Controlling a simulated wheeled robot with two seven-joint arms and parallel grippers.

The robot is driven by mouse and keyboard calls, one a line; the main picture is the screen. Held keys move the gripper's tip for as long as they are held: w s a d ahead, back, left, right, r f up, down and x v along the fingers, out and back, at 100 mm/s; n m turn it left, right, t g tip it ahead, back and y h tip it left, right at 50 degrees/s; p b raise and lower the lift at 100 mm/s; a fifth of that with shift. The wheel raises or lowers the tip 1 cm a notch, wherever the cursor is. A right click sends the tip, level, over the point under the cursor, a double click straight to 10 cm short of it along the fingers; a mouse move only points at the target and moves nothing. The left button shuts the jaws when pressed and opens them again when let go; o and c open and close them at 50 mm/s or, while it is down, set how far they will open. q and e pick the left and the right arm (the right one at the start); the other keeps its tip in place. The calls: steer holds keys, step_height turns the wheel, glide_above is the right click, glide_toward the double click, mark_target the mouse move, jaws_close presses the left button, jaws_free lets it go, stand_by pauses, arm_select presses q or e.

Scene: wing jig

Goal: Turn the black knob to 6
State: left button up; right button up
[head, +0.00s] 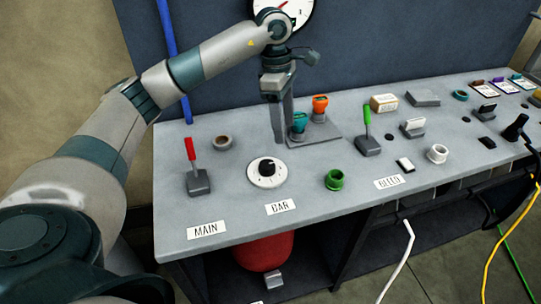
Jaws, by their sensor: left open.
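The black knob (268,167) sits in the middle of a round white dial plate on the grey bench, behind the label BAR (280,208). Marks run around the dial but are too small to read, so I cannot tell the number it points to. My left gripper (282,132) comes down from above, fingers pointing down, a little behind and right of the knob in the picture. It is apart from the knob, open, and nothing shows between its fingers. My right gripper is not in view.
A red lever (191,151) stands left of the dial and a green lever (367,121) right. A grey ring (222,142), a green ring (334,180) and a stand with teal (299,122) and orange (320,103) parts are nearby. A gauge (296,12) hangs behind.

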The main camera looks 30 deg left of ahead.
arm_select(q)
step_height(320, 180, up, 2)
steer(key=y, duration=0.2)
glide_above(267, 164)
steer(key=w, duration=0.1)
steer(key=shift+a, duration=0.25)
steer(key=f+p, duration=0.2)
steer(key=f, duration=0.3)
steer(key=f+p, duration=0.2)
steer(key=f, duration=0.3)
steer(key=s+f+p, duration=0.1)
steer(key=f+p, duration=0.1)
steer(key=f, duration=0.3)
steer(key=shift+d+f, duration=0.2)
steer(key=shift+f, duration=0.1)
steer(key=shift+f+p, duration=0.35)
steer(key=shift+f, duration=0.5)
steer(key=c, duration=1.1)
